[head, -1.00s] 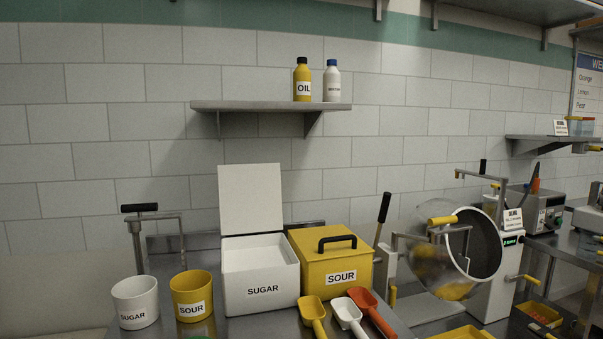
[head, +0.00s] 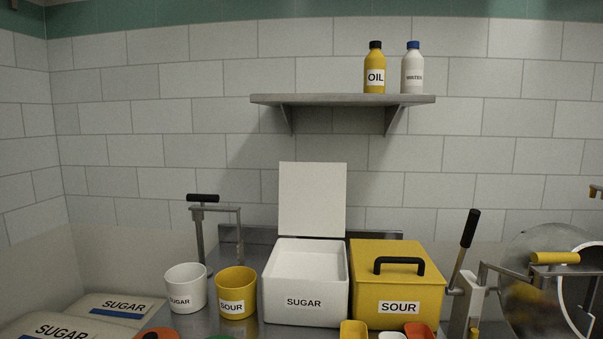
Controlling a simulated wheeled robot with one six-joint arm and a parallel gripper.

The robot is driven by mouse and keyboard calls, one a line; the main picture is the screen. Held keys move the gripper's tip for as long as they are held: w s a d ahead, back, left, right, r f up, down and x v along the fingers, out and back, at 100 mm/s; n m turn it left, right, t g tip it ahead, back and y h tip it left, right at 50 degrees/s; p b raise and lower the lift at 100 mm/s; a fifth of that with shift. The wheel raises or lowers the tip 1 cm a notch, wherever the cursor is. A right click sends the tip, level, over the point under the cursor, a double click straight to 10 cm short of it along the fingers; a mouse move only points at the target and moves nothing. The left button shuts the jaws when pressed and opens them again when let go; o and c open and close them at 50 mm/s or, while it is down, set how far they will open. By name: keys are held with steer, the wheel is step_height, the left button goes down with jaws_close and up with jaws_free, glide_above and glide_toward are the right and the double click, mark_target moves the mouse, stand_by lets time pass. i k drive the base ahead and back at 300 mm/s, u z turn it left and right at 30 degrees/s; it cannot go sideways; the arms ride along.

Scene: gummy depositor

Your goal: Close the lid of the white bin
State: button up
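The white bin (head: 305,303), labelled SUGAR, stands on the metal counter in the head view, a little right of the middle. Its flat white lid (head: 312,199) is open and stands upright at the bin's back edge. The bin's inside shows pale through the open top. My gripper is not in view.
A yellow SOUR bin (head: 398,292) with a black handle stands close to the white bin's right side. A yellow cup (head: 237,294) and a white cup (head: 186,288) stand to its left. A wall shelf (head: 343,99) with two bottles hangs above. Sugar bags (head: 108,308) lie far left.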

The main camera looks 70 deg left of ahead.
mark_target(312, 195)
steer(key=u, duration=0.65)
steer(key=i, duration=0.75)
steer(key=u, duration=0.75)
